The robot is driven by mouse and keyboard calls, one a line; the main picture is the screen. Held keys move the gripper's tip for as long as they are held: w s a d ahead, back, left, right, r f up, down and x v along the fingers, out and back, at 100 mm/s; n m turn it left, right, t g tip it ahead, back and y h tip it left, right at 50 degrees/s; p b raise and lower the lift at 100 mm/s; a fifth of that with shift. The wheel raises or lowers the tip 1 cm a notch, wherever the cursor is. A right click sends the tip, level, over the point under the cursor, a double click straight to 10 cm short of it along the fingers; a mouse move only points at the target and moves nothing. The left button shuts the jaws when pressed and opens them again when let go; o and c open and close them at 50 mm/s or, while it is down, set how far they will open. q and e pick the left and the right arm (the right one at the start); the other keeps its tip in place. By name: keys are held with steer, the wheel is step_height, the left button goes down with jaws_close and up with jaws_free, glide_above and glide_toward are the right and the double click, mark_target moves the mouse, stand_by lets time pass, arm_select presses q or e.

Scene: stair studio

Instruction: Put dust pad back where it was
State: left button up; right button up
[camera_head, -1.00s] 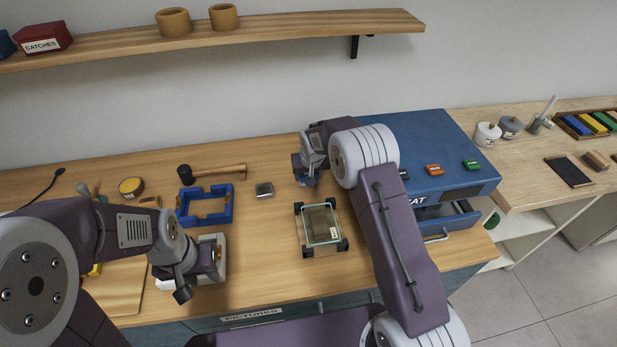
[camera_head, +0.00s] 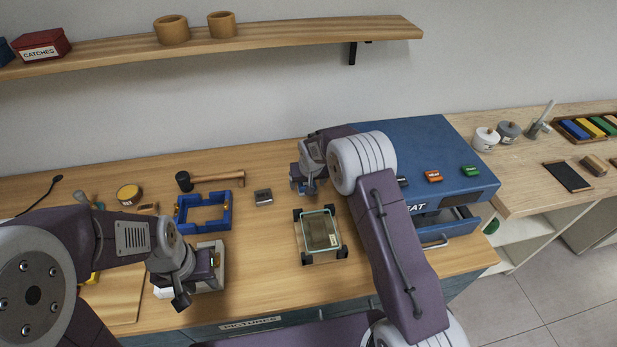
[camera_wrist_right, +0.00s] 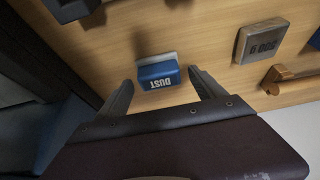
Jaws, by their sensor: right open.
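The dust pad, blue on a pale base and lettered DUST (camera_wrist_right: 158,77), lies on the wooden bench (camera_wrist_right: 203,38) in the right wrist view. My right gripper (camera_wrist_right: 162,88) is open, with one finger on each side of the pad; I cannot tell whether they touch it. In the head view my right gripper (camera_head: 308,184) is low over the bench, left of the blue cabinet, and hides the pad. My left gripper (camera_head: 212,262) is at a pale block (camera_head: 219,248) at the front left; its jaws are not clear.
A glass-topped frame with dark corners (camera_head: 320,232) stands in front of my right gripper. A grey block marked 600 (camera_wrist_right: 261,41), a hammer (camera_head: 215,178) and a blue frame (camera_head: 186,221) lie left of it. The blue cabinet (camera_head: 425,140) has an open drawer (camera_head: 440,232).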

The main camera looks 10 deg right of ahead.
steer(key=v, duration=1.1)
steer(key=shift+g, duration=0.7)
steer(key=s+d, duration=0.1)
steer(key=s, duration=0.2)
steer(key=s+d, duration=0.1)
steer(key=s, duration=0.3)
steer(key=s+d+f, duration=0.1)
steer(key=s, duration=0.2)
steer(key=shift+s, duration=0.25)
steer(key=s+d+f+g, duration=0.1)
steer(key=s+d+f, duration=0.1)
steer(key=s, duration=1.5)
steer(key=shift+d+f+g, duration=0.25)
steer(key=shift+g, duration=0.15)
steer(key=shift+s, duration=0.15)
